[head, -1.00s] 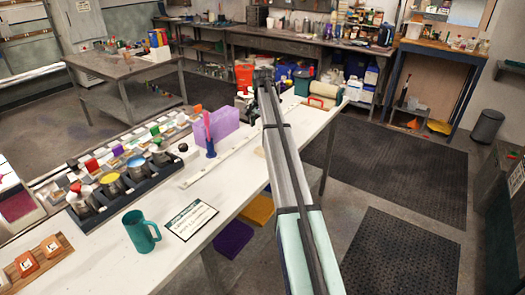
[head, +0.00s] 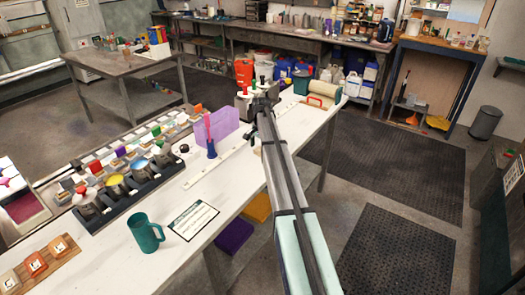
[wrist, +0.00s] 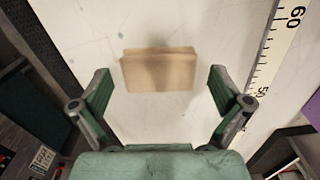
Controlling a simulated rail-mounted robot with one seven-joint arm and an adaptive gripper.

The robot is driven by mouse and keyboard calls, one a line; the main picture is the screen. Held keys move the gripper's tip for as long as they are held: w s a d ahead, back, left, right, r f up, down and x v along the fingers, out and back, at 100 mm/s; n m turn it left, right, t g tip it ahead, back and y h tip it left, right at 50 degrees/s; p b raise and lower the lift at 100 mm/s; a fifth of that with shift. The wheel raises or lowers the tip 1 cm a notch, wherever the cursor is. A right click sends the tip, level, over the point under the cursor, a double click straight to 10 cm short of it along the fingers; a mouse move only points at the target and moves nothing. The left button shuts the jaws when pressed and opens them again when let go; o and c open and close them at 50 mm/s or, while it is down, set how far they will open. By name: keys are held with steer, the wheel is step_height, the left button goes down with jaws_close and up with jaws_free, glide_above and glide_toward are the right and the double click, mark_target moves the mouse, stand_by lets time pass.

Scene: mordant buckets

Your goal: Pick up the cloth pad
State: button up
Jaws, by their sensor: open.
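The cloth pad (wrist: 158,70) is a flat tan rectangle lying on the white tabletop in the wrist view. My gripper (wrist: 159,77) is open above the table, with one finger to the left of the pad and one to the right. The gap between the fingers is wider than the pad, and neither finger appears to touch it. A soft shadow falls across the pad's middle. In the head view my arm reaches over the table's right edge, and the pad is hard to make out there.
A white measuring strip (wrist: 268,45) lies right of the pad. In the head view a purple block (head: 216,125), a teal mug (head: 145,232), a printed card (head: 194,220) and a dark rack of jars (head: 131,192) stand on the table. Bare tabletop surrounds the pad.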

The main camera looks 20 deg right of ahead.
steer(key=shift+f, duration=0.2)
steer(key=c, duration=0.7)
steer(key=shift+r, duration=0.15)
